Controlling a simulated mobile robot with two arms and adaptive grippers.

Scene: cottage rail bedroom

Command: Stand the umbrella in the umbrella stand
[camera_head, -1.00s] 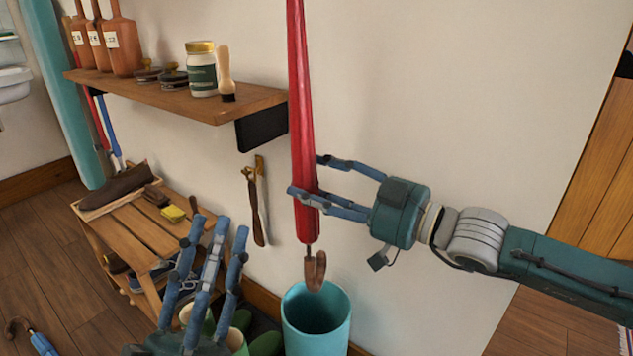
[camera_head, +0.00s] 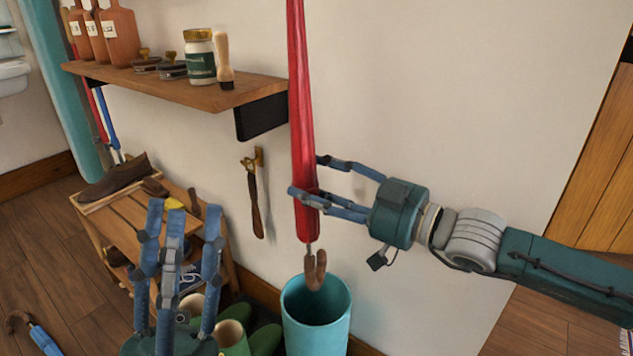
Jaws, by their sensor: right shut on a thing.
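The red umbrella (camera_head: 301,100) hangs upright with its brown hook handle (camera_head: 316,271) at the bottom; its top end is out of view. My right gripper (camera_head: 305,198) is shut on the umbrella's lower part, near the handle end. The handle is just above and in front of the far rim of the teal umbrella stand (camera_head: 317,322), a round open bin; I cannot tell whether it is inside the opening. My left gripper (camera_head: 183,235) is low at the left, fingers spread and pointing up, holding nothing.
A wooden wall shelf (camera_head: 180,92) with bottles, tins, a jar and a brush juts out left of the umbrella. A shoehorn (camera_head: 254,195) hangs below it. A wooden bench (camera_head: 150,215) with a shoe and green boots (camera_head: 235,335) stand left of the stand. A blue umbrella (camera_head: 45,340) lies on the floor.

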